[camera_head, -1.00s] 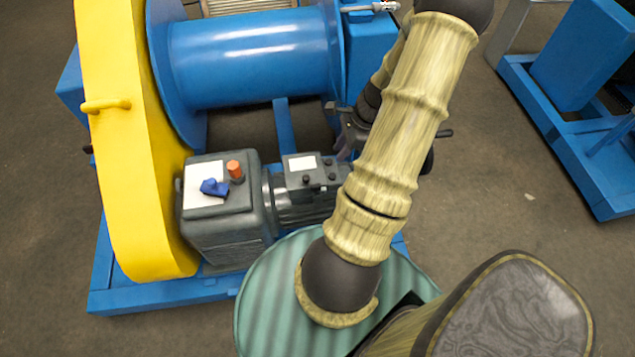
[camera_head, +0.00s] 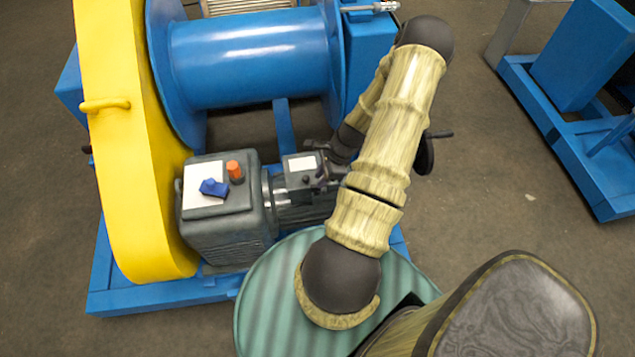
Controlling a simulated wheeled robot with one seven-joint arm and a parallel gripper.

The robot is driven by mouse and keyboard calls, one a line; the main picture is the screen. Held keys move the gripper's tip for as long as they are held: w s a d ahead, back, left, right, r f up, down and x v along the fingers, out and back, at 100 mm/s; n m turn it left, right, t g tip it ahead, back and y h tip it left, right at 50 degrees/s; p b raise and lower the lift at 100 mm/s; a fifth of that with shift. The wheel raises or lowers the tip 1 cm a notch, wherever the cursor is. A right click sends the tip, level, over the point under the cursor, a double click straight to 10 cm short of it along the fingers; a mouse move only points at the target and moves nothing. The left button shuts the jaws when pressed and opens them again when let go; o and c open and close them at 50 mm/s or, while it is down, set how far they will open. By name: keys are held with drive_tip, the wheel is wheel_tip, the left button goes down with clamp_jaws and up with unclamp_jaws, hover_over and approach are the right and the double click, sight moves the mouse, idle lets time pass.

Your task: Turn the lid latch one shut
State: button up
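A small dark grey box with a lid and a white label (camera_head: 302,163) sits on the motor beside the gearbox. A small dark knob (camera_head: 306,180) shows on its lid, probably one of the lid latches; its turn position is too small to tell. My dark gripper (camera_head: 318,164) is over the right side of this lid. Its two fingers look spread apart, with nothing seen between them. The gripper partly hides the right side of the lid. I cannot tell whether a finger touches a knob.
The gearbox (camera_head: 224,222) carries a blue handle (camera_head: 213,188) and an orange cap (camera_head: 234,170). A yellow guard (camera_head: 132,180) stands at left and a blue drum (camera_head: 255,60) behind. A dark handwheel (camera_head: 424,155) is close to my arm.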

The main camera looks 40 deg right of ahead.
drive_tip(key=shift+x, duration=1.75)
drive_tip(key=shift+c, duration=0.2)
clamp_jaws()
